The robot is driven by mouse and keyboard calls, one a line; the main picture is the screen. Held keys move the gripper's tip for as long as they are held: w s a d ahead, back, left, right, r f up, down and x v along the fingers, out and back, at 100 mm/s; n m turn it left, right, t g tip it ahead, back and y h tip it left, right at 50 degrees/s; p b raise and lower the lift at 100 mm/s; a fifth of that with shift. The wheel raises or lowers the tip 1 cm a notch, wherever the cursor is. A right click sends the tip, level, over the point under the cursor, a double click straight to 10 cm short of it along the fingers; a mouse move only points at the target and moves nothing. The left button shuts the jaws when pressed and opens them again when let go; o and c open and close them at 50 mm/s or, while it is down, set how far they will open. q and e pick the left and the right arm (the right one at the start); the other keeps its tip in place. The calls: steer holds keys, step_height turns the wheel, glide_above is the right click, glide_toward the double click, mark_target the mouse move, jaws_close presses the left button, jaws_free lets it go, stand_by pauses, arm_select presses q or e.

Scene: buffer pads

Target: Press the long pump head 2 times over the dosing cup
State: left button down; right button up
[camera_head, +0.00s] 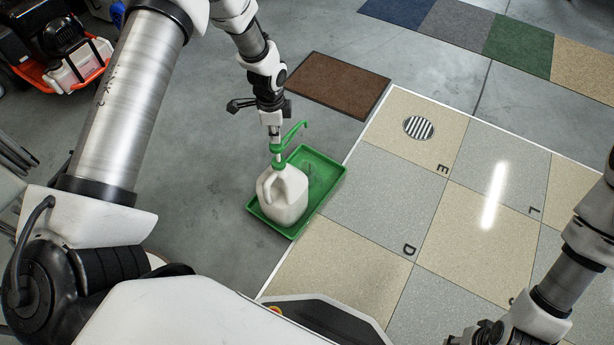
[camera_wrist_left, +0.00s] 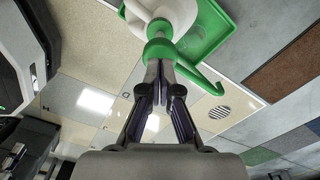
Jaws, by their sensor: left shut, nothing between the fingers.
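A white jug (camera_head: 284,200) stands upright in a green tray (camera_head: 330,190), with a green long-spouted pump head (camera_head: 290,137) on top. The spout points up and right in the head view. My left gripper (camera_head: 276,138) is shut and empty, directly above the pump head. In the left wrist view its fingertips (camera_wrist_left: 160,68) are together at the green pump top (camera_wrist_left: 157,50); I cannot tell whether they touch it. A faint clear shape, possibly the dosing cup (camera_head: 317,172), stands in the tray beside the jug. My right gripper (camera_head: 480,335) is at the bottom right, partly cut off.
A brown mat (camera_head: 337,84) lies behind the tray. Lettered beige and grey floor tiles (camera_head: 385,200) with a round striped grille (camera_head: 419,128) spread to the right and look clear. An orange and black machine (camera_head: 75,55) stands at the far left.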

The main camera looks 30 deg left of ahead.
mark_target(276, 146)
arm_select(q)
steer(key=shift+f+b, duration=1.3)
steer(key=shift+f, duration=1.1)
steer(key=shift+r, duration=0.2)
step_height(276, 146, up, 5)
steer(key=p, duration=0.5)
steer(key=shift+f, duration=0.1)
steer(key=shift+f, duration=0.1)
steer(key=shift+f+b, duration=1.75)
steer(key=shift+f, duration=0.65)
step_height(276, 146, up, 5)
steer(key=p, duration=0.4)
